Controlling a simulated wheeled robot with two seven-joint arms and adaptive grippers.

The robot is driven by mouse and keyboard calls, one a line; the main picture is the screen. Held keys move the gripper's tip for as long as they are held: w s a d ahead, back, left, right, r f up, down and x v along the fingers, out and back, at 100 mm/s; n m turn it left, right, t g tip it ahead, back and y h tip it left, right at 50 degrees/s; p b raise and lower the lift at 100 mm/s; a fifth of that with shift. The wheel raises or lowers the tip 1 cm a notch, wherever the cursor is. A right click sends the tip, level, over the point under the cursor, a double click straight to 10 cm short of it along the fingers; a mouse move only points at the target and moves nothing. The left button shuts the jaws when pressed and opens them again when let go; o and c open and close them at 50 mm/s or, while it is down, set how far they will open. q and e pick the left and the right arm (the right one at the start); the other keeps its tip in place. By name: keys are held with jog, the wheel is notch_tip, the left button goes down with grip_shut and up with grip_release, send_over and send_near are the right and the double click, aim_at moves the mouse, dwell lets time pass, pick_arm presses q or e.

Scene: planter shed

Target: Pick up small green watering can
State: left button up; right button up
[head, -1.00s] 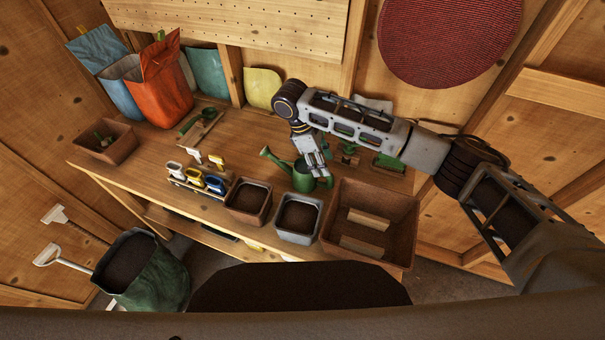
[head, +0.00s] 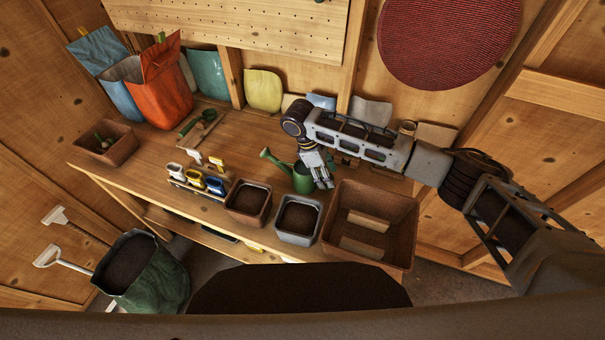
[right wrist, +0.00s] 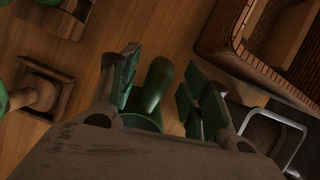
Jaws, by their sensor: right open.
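The small green watering can (head: 302,180) stands on the workbench behind the grey square pot, its spout pointing left. My right gripper (head: 323,180) is low at the can's right side and covers part of it in the head view. In the right wrist view my right gripper (right wrist: 163,92) is open. The can's rounded green handle (right wrist: 155,85) shows between the two fingers, with a visible gap to the right finger. Part of the can is hidden behind the gripper's body there. My left gripper is in neither view.
A grey pot (head: 297,219) and a brown pot (head: 247,203) of soil stand in front of the can. A large brown tray (head: 404,220) is close on the right. A rack of coloured-handled tools (head: 197,188) stands left. Bare bench lies behind the rack.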

jog(key=shift+x, duration=1.7)
jog(key=shift+s, duration=0.1)
grip_shut()
